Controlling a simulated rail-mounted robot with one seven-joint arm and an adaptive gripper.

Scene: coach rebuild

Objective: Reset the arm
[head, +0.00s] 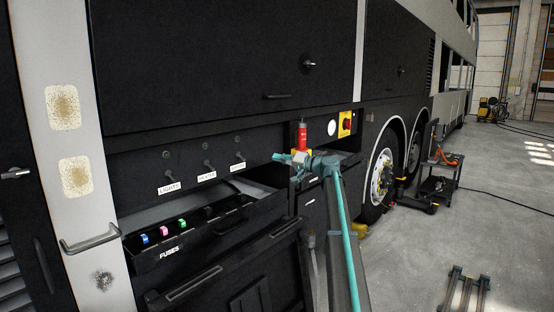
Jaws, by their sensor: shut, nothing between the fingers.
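My arm rises from the bottom of the head view and bends left at its top. My gripper (279,157) is at its end, pointing left, in front of the coach's black side panel (125,160). The fingers are small here and look shut, with nothing seen between them. The gripper is to the right of the row of toggle switches and above the right end of the open fuse drawer (170,254). A red cylinder (303,134) shows just above the gripper; whether they touch I cannot tell.
The fuse drawer juts out, holding blue (145,239), pink (164,230) and green (182,222) fuses. A red knob (347,123) on yellow is right of the gripper. A handle (90,240) sticks out at left. A cart (437,180) stands by the wheels; the right floor is mostly clear.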

